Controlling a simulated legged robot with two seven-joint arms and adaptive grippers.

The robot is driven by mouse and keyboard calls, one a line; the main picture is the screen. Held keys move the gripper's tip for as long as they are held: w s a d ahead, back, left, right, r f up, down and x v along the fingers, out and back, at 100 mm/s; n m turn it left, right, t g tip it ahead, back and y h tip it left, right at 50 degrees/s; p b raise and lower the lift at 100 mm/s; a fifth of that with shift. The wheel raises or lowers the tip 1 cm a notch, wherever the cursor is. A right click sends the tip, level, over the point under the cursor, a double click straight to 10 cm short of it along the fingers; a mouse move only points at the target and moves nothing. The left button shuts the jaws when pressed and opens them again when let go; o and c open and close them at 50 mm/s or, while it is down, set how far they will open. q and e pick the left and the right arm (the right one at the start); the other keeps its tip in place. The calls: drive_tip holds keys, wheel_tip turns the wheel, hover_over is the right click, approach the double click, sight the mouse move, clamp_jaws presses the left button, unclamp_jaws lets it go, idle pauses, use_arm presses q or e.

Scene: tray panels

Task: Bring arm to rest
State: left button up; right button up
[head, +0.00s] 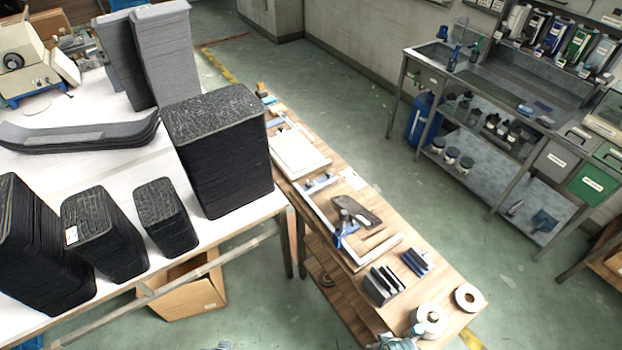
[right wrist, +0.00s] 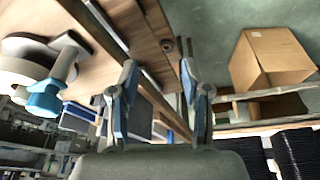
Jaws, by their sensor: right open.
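My right gripper (right wrist: 157,90) shows in the right wrist view. Its two blue-grey fingers stand apart and nothing is held between them. Beyond the fingers is the side of a wooden workbench (right wrist: 140,45). A small grey piece (head: 222,346) shows at the bottom edge of the head view; it is too cut off to tell what it is. I cannot make out my left gripper in either view.
A white table (head: 95,165) on the left bears several stacks of black panels (head: 218,150). The narrow wooden workbench (head: 440,285) holds frames, tools and white rolls (head: 430,318). A cardboard box (head: 190,290) sits below the table. Green floor (head: 350,130) is clear toward the metal sink bench (head: 480,85).

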use_arm(q)
wheel_tip(320, 180, down, 28)
drive_tip(key=s+g+b, duration=0.1)
drive_tip(key=s+b, duration=0.2)
drive_tip(key=b, duration=0.2)
use_arm(e)
wheel_tip(320, 180, down, 28)
drive_tip(key=s+g, duration=0.1)
drive_tip(key=s, duration=0.2)
use_arm(q)
drive_tip(key=s+a+f+b, duration=0.1)
drive_tip(key=s+f+b, duration=0.1)
drive_tip(key=s+f, duration=0.3)
drive_tip(key=s+f+g+b, duration=0.1)
drive_tip(key=s+f, duration=0.5)
drive_tip(key=f, duration=0.6)
drive_tip(key=shift+s+a+f+b, duration=0.2)
drive_tip(key=shift+a+b, duration=0.15)
drive_tip(key=shift+b, duration=0.15)
use_arm(e)
drive_tip(key=s+d+f, duration=0.1)
drive_tip(key=s+f, duration=0.4)
drive_tip(key=f, duration=0.3)
drive_tip(key=s+d+f+g, duration=0.1)
drive_tip(key=s+f, duration=0.5)
drive_tip(key=f, duration=0.3)
drive_tip(key=shift+s+f, duration=0.15)
drive_tip(key=shift+f, duration=0.05)
